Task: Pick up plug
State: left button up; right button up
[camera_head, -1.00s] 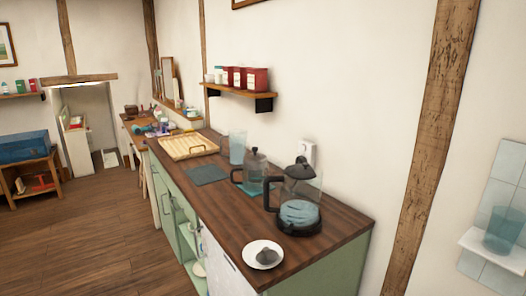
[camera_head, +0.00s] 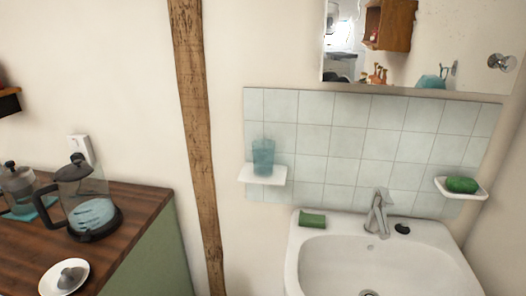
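A small black rounded piece that looks like the plug (camera_head: 402,229) lies on the back rim of the white sink (camera_head: 318,262), just right of the chrome tap (camera_head: 377,212). It is too small to make out in detail. The drain (camera_head: 369,293) shows at the bottom edge of the view, inside the basin. Neither of my grippers is in view.
A green sponge (camera_head: 312,219) lies on the sink rim left of the tap. A glass (camera_head: 263,157) stands on a wall shelf; green soap (camera_head: 461,185) sits in a dish. At left, the wooden counter (camera_head: 135,206) holds a glass kettle (camera_head: 92,205) and saucer (camera_head: 48,281).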

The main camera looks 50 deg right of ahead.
aim_at(407, 230)
jog(key=z, duration=2.55)
